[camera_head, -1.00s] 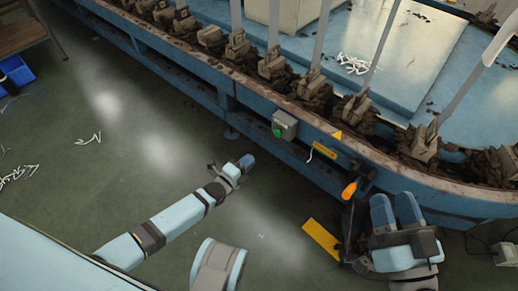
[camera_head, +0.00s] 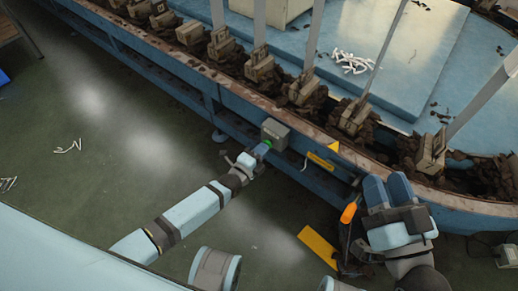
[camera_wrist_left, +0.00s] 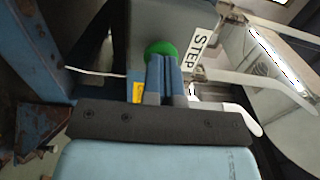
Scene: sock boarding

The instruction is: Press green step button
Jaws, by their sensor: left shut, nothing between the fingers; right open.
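The green step button (camera_wrist_left: 160,48) sits on a grey box labelled STEP in the left wrist view. In the head view the grey box (camera_head: 275,133) is on the side of the blue machine, and only a bit of green (camera_head: 267,143) shows beside my fingertips. My left gripper (camera_head: 261,151) is shut and empty, its fingertips at the button. In the left wrist view its blue fingers (camera_wrist_left: 165,75) overlap the lower part of the button; I cannot tell whether it is pressed in. My right gripper (camera_head: 388,190) is open, at the lower right near the machine's edge.
The green floor at the left is mostly clear.

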